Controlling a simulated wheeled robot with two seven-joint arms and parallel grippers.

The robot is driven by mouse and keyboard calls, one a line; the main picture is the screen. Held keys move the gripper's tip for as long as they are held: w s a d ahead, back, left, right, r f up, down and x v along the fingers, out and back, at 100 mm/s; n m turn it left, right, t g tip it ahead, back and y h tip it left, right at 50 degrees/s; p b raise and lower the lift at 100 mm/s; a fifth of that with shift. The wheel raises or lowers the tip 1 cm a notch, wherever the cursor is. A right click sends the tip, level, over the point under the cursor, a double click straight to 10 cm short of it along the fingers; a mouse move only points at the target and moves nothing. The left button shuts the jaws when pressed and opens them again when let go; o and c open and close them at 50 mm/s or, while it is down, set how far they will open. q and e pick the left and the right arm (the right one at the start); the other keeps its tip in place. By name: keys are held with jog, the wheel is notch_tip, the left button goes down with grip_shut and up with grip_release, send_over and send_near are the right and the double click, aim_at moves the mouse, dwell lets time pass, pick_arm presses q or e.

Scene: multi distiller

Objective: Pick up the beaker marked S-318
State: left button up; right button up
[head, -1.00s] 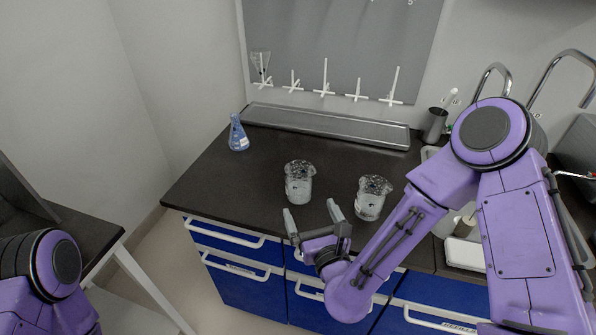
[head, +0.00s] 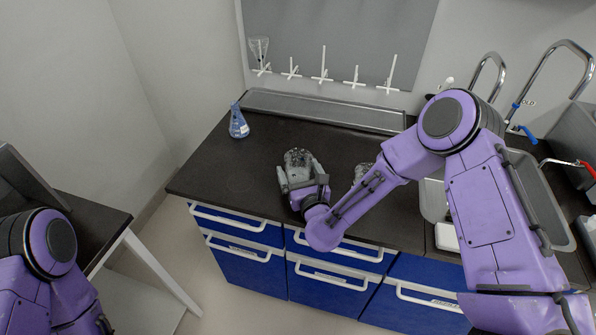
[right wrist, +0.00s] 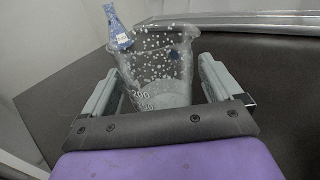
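A clear glass beaker (head: 298,157) with pale contents stands on the dark bench. It also shows in the right wrist view (right wrist: 158,62), with volume figures on its side; I cannot read an S-318 mark. My right gripper (head: 297,172) is open, with one finger on each side of this beaker. Small gaps seem to show between fingers and glass in the right wrist view. A second beaker (head: 362,171) stands to the right, partly hidden by my right arm. My left gripper is not in view; only part of my left arm shows at lower left.
A blue flask (head: 238,123) stands at the bench's back left and shows behind the beaker in the right wrist view (right wrist: 118,32). A grey ledge (head: 320,109) runs along the back. A sink (head: 540,190) lies at right. The bench left of the beaker is clear.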

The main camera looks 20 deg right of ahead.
jog(key=c, duration=0.8)
jog(key=shift+c, duration=0.2)
jog(key=shift+r, duration=0.1)
